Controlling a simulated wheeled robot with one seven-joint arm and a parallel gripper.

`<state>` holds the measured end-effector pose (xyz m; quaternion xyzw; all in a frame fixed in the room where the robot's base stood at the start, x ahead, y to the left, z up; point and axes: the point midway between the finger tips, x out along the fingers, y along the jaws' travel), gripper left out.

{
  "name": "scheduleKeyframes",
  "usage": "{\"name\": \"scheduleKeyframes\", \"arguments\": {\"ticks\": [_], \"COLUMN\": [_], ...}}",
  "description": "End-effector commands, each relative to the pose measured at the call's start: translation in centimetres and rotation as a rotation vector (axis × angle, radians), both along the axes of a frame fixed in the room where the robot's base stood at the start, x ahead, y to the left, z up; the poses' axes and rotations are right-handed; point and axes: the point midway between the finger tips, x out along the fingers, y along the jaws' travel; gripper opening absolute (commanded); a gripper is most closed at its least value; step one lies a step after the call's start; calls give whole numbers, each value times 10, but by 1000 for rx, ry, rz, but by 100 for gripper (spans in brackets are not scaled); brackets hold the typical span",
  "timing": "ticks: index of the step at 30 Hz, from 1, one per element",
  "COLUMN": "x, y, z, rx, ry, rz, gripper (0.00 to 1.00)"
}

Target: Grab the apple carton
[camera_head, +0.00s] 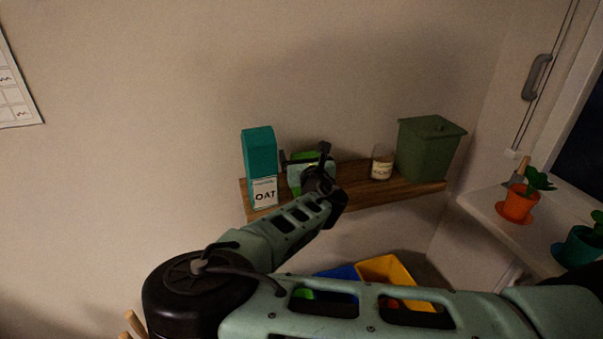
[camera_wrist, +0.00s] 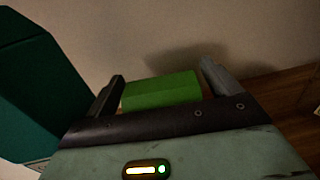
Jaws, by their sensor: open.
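A green carton (camera_head: 297,176), which I take for the apple carton, stands on the wooden shelf (camera_head: 360,190), partly hidden behind my gripper (camera_head: 305,158). Its label cannot be read. In the wrist view the carton's green top (camera_wrist: 160,90) lies between the two fingers of my gripper (camera_wrist: 163,82). The fingers are open, one on each side of the carton, with a small gap showing on the right. Whether the left finger touches it I cannot tell.
A teal OAT carton (camera_head: 261,165) stands just left, close to the left finger; it also shows in the wrist view (camera_wrist: 35,95). A candle jar (camera_head: 382,164) and a green bin (camera_head: 428,148) stand right on the shelf. Blue and yellow boxes (camera_head: 385,270) lie below.

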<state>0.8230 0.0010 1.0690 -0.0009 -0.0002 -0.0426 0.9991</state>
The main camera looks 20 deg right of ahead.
Motion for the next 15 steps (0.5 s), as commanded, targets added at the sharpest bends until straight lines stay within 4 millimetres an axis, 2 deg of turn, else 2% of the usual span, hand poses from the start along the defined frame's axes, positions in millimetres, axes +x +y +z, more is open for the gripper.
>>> {"name": "scheduleKeyframes", "arguments": {"ticks": [6, 7, 13, 15], "x": [1, 1, 1, 1], "y": [0, 0, 0, 0], "z": [-1, -1, -1, 0], "rx": [0, 0, 1, 1], "ry": [0, 0, 0, 0], "rz": [0, 0, 0, 0], "gripper": [89, 86, 31, 28]}}
